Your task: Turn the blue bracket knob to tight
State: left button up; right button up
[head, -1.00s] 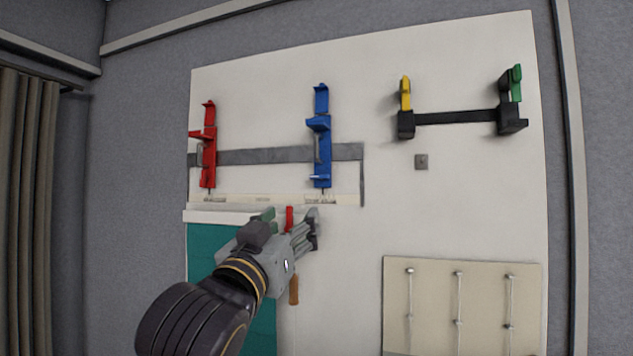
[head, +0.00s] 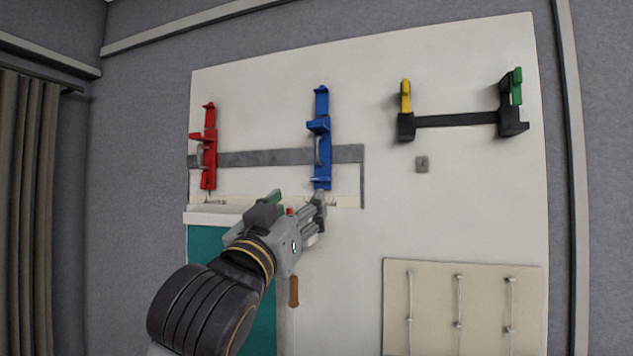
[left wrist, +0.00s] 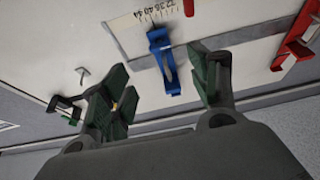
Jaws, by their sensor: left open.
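The blue bracket (head: 321,150) is mounted upright on the white wall panel, across a grey rail. Its knob is hard to make out; only a thin pin shows at its lower end, close to my gripper. My left gripper (head: 318,208) is just below the bracket, apart from it as far as I can tell. In the left wrist view the gripper (left wrist: 163,92) is open and empty, its dark green-padded fingers apart. The blue bracket (left wrist: 161,45) shows beyond the gap between them. My right gripper is not in view.
A red bracket (head: 209,150) is on the same rail to the left. Yellow (head: 406,95) and green (head: 516,86) clips sit on a black bar to the right. A pale ledge (head: 205,217) is below. A brown handle (head: 293,291) hangs under my gripper.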

aim_at(318, 180)
pick_arm(q)
jog(key=shift+p+x, duration=2)
jog(key=shift+x, duration=4)
jog(key=c, duration=1)
jog(key=shift+m, duration=0.3)
jog(key=shift+a+m+h, duration=0.1)
jog(key=shift+m+h, duration=0.4)
jog(key=shift+m, duration=0.2)
jog(key=shift+m+g+h, duration=0.7)
jog(key=shift+m+h, duration=0.2)
jog(key=shift+m, duration=1.2)
